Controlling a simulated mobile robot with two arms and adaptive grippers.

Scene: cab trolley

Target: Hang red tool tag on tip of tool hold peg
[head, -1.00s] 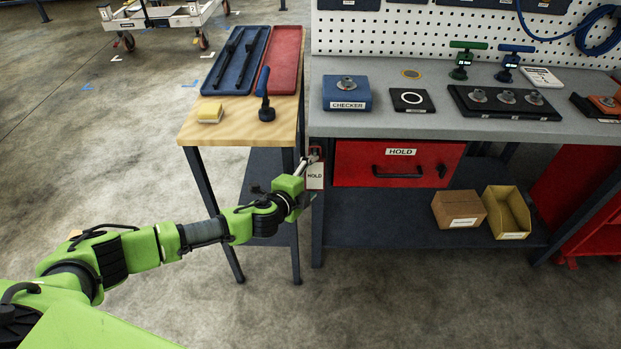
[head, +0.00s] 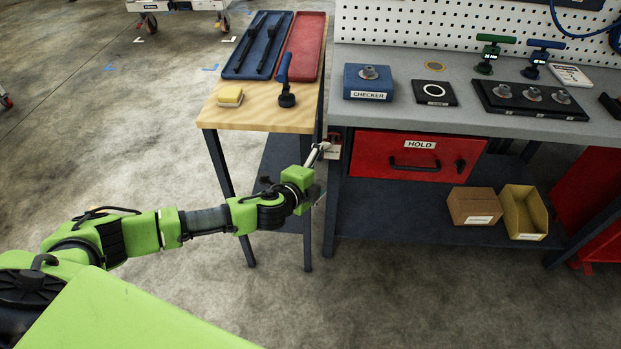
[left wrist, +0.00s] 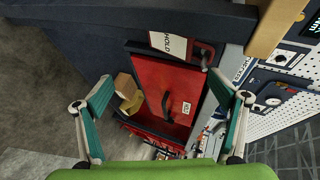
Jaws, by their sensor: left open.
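The red tool tag, a white card with red edges marked HOLD, shows in the left wrist view (left wrist: 172,43) at the top, against the dark bench frame. A red loop or hook (left wrist: 208,54) is at its right end; whether it sits around the peg tip I cannot tell. In the head view the tag (head: 333,152) looks small below the bench's front left corner, and the peg is not clearly visible. My left gripper (head: 321,156) is just left of the tag. In the left wrist view its fingers (left wrist: 160,82) are spread wide, empty, with the tag beyond them.
The red HOLD drawer (head: 415,156) is right of the tag, under the grey bench top (head: 420,120). The wooden side table (head: 265,116) stands close to its left. A cardboard box (head: 474,206) and a yellow bin (head: 522,212) sit on the lower shelf.

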